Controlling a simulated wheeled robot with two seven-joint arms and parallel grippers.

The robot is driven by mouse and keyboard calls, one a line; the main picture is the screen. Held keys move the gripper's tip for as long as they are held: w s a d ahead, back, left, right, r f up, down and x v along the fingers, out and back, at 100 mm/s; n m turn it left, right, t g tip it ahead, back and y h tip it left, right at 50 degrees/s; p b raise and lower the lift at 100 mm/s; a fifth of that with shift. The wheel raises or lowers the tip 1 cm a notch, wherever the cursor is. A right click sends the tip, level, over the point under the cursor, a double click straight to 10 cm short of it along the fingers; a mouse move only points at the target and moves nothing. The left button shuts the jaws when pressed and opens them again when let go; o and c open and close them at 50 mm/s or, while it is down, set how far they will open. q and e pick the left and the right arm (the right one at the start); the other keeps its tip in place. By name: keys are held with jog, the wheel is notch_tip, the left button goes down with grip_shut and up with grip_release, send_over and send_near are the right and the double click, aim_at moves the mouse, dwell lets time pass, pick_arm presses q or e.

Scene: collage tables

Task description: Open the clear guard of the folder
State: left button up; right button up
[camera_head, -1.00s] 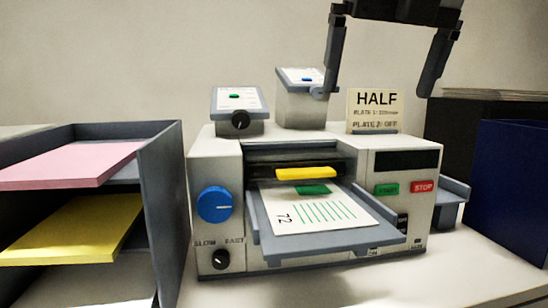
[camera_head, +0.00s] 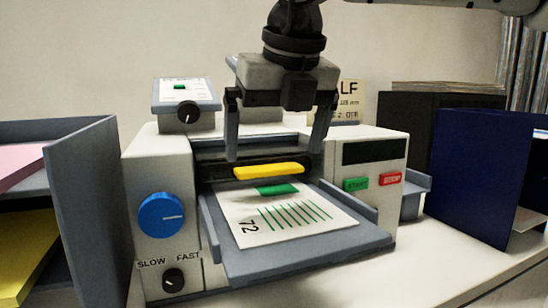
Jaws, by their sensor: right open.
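The folder (camera_head: 387,148) is a pale box-shaped machine in the middle of the head view. A yellow bar (camera_head: 268,171) lies across its front opening, above a sheet with green lines (camera_head: 292,215) on the grey tray (camera_head: 300,257). The clear guard itself is hard to make out around the yellow bar. My right gripper (camera_head: 276,152) points down with its fingers wide apart, open and empty. Its fingertips appear just above the yellow bar, one towards each end. I see no contact with the bar. My left gripper is not in view.
A blue knob (camera_head: 160,215) and a black speed knob (camera_head: 173,280) are on the folder's left front. Green START (camera_head: 356,184) and red STOP (camera_head: 390,179) buttons are at right. A grey paper rack (camera_head: 85,205) stands left, a dark blue bin (camera_head: 480,175) right.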

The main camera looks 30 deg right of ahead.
aim_at(258, 161)
jog(key=shift+x, duration=1.4)
jog(key=c, duration=1.1)
jog(key=shift+d+r, duration=0.1)
jog(key=shift+r, duration=0.05)
